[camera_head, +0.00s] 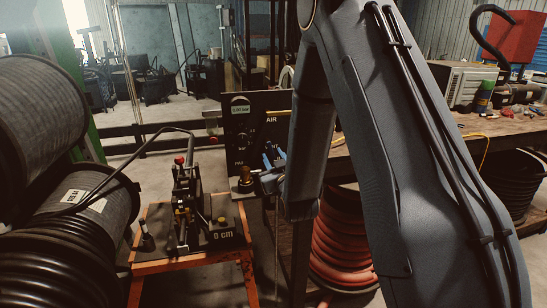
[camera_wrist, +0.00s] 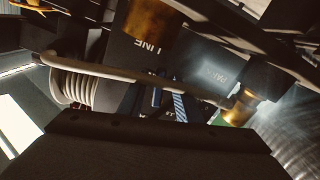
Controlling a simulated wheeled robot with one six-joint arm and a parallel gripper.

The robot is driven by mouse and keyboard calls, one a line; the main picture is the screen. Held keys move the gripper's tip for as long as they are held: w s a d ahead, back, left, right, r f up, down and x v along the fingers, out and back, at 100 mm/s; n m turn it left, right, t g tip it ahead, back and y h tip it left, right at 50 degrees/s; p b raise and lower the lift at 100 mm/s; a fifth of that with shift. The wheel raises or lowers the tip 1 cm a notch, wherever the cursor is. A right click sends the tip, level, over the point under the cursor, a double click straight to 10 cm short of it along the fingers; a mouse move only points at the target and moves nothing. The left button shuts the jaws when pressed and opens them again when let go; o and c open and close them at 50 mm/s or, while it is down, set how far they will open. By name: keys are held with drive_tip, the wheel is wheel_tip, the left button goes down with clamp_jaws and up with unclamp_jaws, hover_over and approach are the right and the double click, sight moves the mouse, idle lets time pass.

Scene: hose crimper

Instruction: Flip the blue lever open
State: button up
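A dark upright panel (camera_head: 242,130) with a pressure readout of 0.00 bar and the word AIR stands at the centre of the head view. Small blue pieces (camera_head: 273,159) show low on its right side, beside my arm. In the wrist view a ridged blue strip (camera_wrist: 179,106) shows above the dark edge of my gripper's body. I cannot tell which blue part is the lever and which may be a fingertip. My gripper (camera_head: 271,179) is close in front of the panel, partly hidden by my arm; its opening is not clear.
A brass fitting (camera_head: 245,176) sits at the panel's lower left; a brass fitting (camera_wrist: 242,108) shows right in the wrist view. The crimper (camera_head: 188,205) stands on an orange-edged table (camera_head: 160,257). Hose reels (camera_head: 75,215) crowd the left. A red hose coil (camera_head: 342,235) lies under the workbench.

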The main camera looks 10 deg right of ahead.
drive_tip(key=shift+c, duration=0.4)
clamp_jaws()
drive_tip(key=shift+a+m+b, duration=0.3)
drive_tip(key=shift+m+b, duration=0.1)
drive_tip(key=shift+m, duration=0.4)
drive_tip(key=shift+a+m+b, duration=0.25)
drive_tip(key=shift+m+b, duration=0.1)
drive_tip(key=shift+m, duration=0.45)
drive_tip(key=shift+o, duration=0.4)
unclamp_jaws()
drive_tip(key=shift+s+f, duration=0.1)
drive_tip(key=s+b, duration=0.1)
drive_tip(key=s, duration=0.6)
drive_tip(key=shift+s+b, duration=0.3)
drive_tip(key=shift+s, duration=0.05)
